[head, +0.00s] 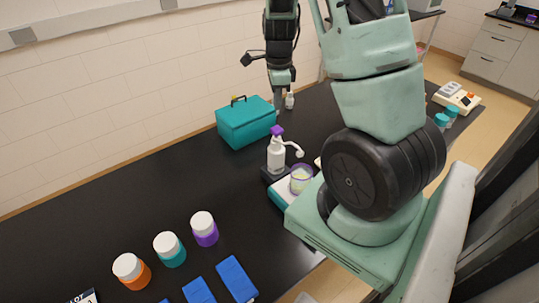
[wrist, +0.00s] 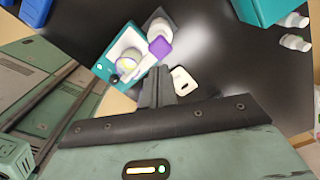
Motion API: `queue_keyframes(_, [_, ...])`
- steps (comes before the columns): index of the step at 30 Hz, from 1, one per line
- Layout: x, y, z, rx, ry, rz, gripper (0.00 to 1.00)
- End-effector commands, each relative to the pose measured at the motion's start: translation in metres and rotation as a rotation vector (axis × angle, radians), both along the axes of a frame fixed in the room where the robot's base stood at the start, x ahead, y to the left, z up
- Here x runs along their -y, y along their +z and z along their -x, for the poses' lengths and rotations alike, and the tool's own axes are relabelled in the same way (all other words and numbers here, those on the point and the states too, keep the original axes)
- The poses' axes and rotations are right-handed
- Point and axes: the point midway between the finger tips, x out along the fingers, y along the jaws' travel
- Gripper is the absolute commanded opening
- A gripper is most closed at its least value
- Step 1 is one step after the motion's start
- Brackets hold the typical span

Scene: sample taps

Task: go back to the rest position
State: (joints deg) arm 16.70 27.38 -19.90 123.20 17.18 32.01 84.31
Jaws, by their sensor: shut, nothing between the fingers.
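My gripper (head: 277,99) hangs above the black bench at the back, near the teal case (head: 246,124). In the wrist view its two fingers (wrist: 157,86) are together with nothing between them. The fingers are small in the head view and partly hard to make out. A white dispenser bottle with a purple top (head: 276,153) stands upright in front of the case, apart from my gripper. It also shows in the wrist view, its purple top (wrist: 159,48) beyond the fingertips.
A cup (head: 301,179) sits on a teal-and-white device (head: 281,197) beside the dispenser. White-capped jars, orange (head: 131,270), teal (head: 169,248) and purple (head: 204,228), stand at the front left, near blue blocks (head: 236,279). A small white bottle (head: 289,101) is close beside my gripper.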

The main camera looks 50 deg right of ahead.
Motion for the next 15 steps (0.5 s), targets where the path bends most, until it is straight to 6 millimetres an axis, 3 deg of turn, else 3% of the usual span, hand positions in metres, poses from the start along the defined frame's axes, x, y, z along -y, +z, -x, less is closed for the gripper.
queue_keyframes(7, [-0.001,0.0,0.0,0.001,0.005,-0.001,0.0])
queue_keyframes(9, [-0.009,-0.002,-0.003,0.003,0.043,-0.006,0.0])
queue_keyframes(11, [-0.026,-0.004,-0.009,0.01,0.123,-0.017,0.0])
queue_keyframes(14, [-0.076,-0.01,-0.019,0.028,0.367,-0.044,0.0])
queue_keyframes(15, [-0.103,-0.012,-0.022,0.038,0.5,-0.056,0.0])
